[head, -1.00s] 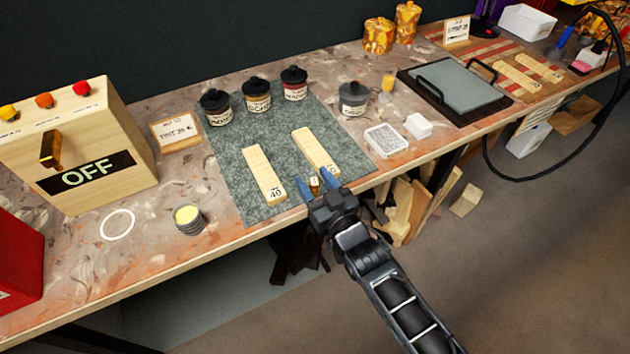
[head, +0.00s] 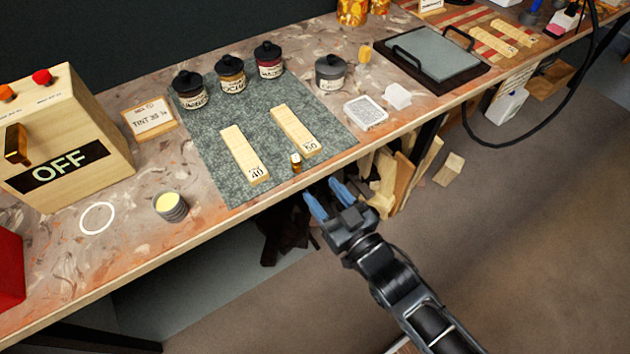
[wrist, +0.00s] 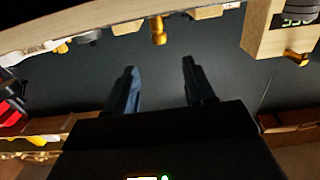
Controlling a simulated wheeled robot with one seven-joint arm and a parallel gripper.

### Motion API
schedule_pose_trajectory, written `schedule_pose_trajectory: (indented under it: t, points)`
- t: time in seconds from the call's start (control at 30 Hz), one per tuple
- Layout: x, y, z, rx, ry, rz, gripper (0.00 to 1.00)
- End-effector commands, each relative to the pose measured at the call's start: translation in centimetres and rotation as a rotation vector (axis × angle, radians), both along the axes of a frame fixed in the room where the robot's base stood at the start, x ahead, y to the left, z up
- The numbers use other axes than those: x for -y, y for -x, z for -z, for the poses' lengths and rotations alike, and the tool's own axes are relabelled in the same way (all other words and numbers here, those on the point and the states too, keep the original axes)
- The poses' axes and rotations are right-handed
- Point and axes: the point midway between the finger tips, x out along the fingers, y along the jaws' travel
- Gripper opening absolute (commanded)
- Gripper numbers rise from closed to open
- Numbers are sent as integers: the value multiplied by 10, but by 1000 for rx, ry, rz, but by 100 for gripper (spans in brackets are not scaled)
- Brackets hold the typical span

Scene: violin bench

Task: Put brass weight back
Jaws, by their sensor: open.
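The small brass weight (head: 296,162) stands on the near edge of the grey-green mat (head: 215,150), beside the near end of the wooden strip marked 50 (head: 297,130). Another strip marked 40 (head: 243,155) lies to its left. My gripper (head: 325,190) is open and empty, out past the bench's front edge and apart from the weight. In the wrist view, a brass piece (wrist: 158,30), likely the weight, shows ahead of the two parted fingers (wrist: 158,70).
Several dark-lidded jars (head: 231,80) stand at the back of the mat. A wooden box marked OFF (head: 95,125), a white ring (head: 97,218) and a yellow-topped tin (head: 171,207) are to the left. A black-handled tray (head: 475,85) is to the right.

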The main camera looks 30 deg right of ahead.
Motion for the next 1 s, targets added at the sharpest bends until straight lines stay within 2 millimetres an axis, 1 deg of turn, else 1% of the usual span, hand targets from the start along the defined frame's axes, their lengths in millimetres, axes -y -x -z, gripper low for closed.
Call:
schedule_pose_trajectory:
  t: [0.1,0.37,0.47,0.57,0.67,0.7,0.73,0.8,0.87,0.9,0.97,1.0]
  points:
    - [0,6,-1,1,0,0,54]
    - [0,8,-1,0,0,0,54]
    - [-1,19,-1,-8,-1,1,54]
    - [-2,47,-3,-29,-4,2,54]
    - [-4,89,-11,-61,-8,4,54]
    - [-5,108,-16,-76,-8,5,54]
    - [-5,121,-20,-87,-8,5,54]
    - [-5,150,-32,-110,-11,6,54]
    - [-5,173,-44,-130,-10,7,54]
    - [-5,188,-53,-143,-9,7,54]
    - [-4,209,-67,-164,-10,7,54]
    - [-4,222,-77,-178,-8,7,54]
